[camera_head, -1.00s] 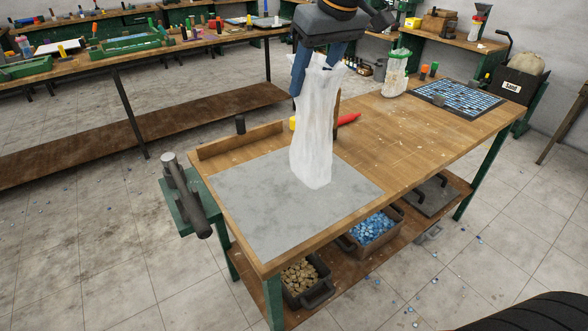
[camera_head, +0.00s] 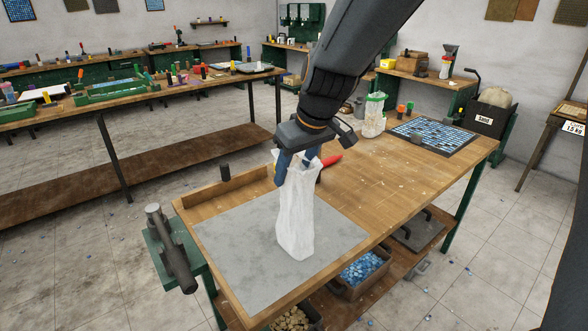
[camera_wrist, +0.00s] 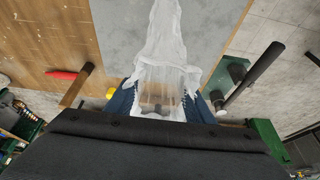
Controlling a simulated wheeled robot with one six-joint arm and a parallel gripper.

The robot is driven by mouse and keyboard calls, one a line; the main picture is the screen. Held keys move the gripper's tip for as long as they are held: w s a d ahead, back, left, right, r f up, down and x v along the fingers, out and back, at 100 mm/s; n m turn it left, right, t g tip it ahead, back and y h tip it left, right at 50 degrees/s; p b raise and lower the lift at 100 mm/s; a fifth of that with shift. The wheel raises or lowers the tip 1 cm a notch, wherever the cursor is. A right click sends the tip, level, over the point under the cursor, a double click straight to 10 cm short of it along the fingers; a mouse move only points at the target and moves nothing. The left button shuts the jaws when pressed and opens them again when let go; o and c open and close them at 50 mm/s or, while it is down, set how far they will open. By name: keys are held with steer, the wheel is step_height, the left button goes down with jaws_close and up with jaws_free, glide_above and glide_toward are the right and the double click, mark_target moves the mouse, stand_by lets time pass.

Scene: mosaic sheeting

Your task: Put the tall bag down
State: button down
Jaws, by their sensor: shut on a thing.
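The tall bag (camera_head: 296,215) is white, translucent and upright, in front of or on the grey sheet (camera_head: 233,260) on the workbench. My gripper (camera_head: 297,165) is shut on the bag's top from above. In the wrist view the bag (camera_wrist: 163,45) stretches away from between the blue fingers of my gripper (camera_wrist: 160,105), and its open mouth is close to the camera. The bag's base appears at or very near the sheet; I cannot tell whether it touches.
A red-handled tool (camera_head: 330,161) lies behind the bag. A wooden strip (camera_head: 222,188) runs along the back edge, and a vise (camera_head: 171,250) is at the left end. The wood between is mostly clear.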

steer(key=c, duration=0.8)
jaws_free()
steer(key=shift+f, duration=0.1)
steer(key=shift+c, duration=0.2)
steer(key=shift+r, duration=0.3)
steer(key=b+v, duration=0.2)
steer(key=v, duration=0.9)
steer(key=shift+s+d+r, duration=0.1)
steer(key=shift+s+r, duration=0.05)
steer(key=shift+r, duration=0.15)
